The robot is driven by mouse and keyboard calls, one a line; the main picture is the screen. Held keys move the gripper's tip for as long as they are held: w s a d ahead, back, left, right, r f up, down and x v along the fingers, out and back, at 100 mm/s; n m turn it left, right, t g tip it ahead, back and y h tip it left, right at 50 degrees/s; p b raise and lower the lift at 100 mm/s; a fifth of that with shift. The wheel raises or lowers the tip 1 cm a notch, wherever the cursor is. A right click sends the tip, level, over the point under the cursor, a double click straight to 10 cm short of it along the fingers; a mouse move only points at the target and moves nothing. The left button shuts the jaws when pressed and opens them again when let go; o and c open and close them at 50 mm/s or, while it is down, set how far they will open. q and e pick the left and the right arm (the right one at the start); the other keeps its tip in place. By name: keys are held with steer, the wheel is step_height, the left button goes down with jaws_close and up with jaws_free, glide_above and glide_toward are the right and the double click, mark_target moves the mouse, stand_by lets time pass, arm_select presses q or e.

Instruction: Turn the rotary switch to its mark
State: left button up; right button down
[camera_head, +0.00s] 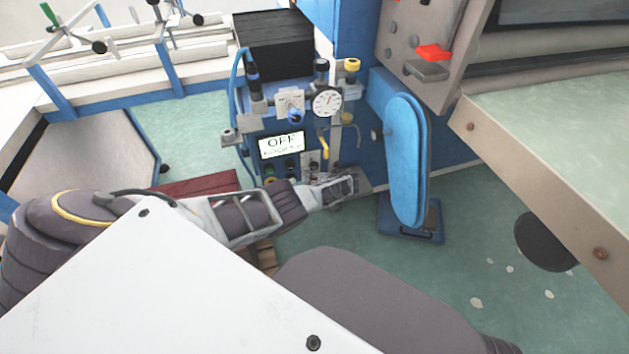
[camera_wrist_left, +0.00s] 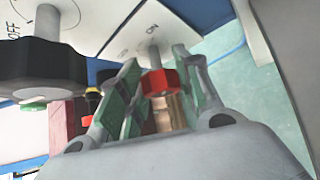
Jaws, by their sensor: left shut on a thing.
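My left gripper (camera_head: 344,187) reaches from the left to the lower front of the blue control unit (camera_head: 346,140). In the left wrist view its green-padded fingers (camera_wrist_left: 157,75) are shut on a red knob (camera_wrist_left: 158,83) on a grey stem, below a pale plate lettered "ON". A larger black knob (camera_wrist_left: 42,70) stands to the left, outside the fingers, beside a curved line and the letters "OFF". I cannot tell which knob is the rotary switch. The unit's display (camera_head: 282,144) reads "OFF". In the head view the gripped knob is too small to make out. My right gripper is out of view.
A round gauge (camera_head: 326,103) and a yellow lever (camera_head: 323,149) sit close above the gripper. A blue padded arm (camera_head: 405,160) stands to the right. A pale green worktop (camera_head: 560,130) is at the right edge. Open green floor (camera_head: 330,235) lies below.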

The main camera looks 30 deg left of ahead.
arm_select(q)
steer(key=shift+s, duration=0.1)
steer(key=o, duration=1)
steer(key=shift+o, duration=0.2)
steer(key=shift+d+r, duration=0.1)
steer(key=shift+d, duration=0.1)
steer(key=shift+d+r, duration=0.25)
steer(key=shift+d, duration=0.1)
steer(key=v, duration=1)
steer(key=shift+d+r, duration=0.2)
steer(key=shift+r, duration=0.05)
steer(key=shift+s, duration=0.1)
